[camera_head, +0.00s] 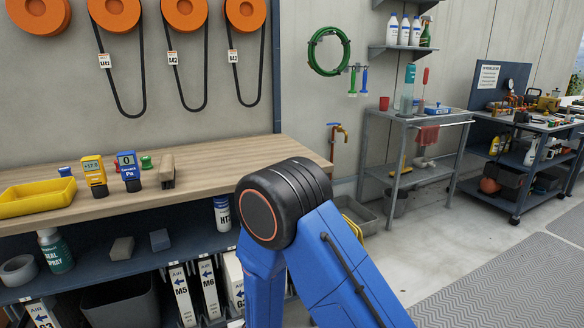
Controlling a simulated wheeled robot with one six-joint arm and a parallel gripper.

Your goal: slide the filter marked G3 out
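The filter marked G3 (233,272) stands upright in the lower rack under the wooden workbench. It is a white-edged panel with a blue arrow, and my blue arm hides part of its right side and lower end. To its left stand the filters marked M6 (208,287) and M5 (181,293), with similar arrows. Another white filter edge marked AIR (40,313) shows at the far lower left, cut by the frame. My gripper is not in view; only my arm's blue links and black joint show in front of the bench.
A dark bin (120,303) stands left of the filters. The shelf above holds a spray bottle (55,250), a tape roll (18,270), blocks and a white can (222,214). The benchtop (240,158) holds a yellow tray and gauges. Open floor (460,245) lies right.

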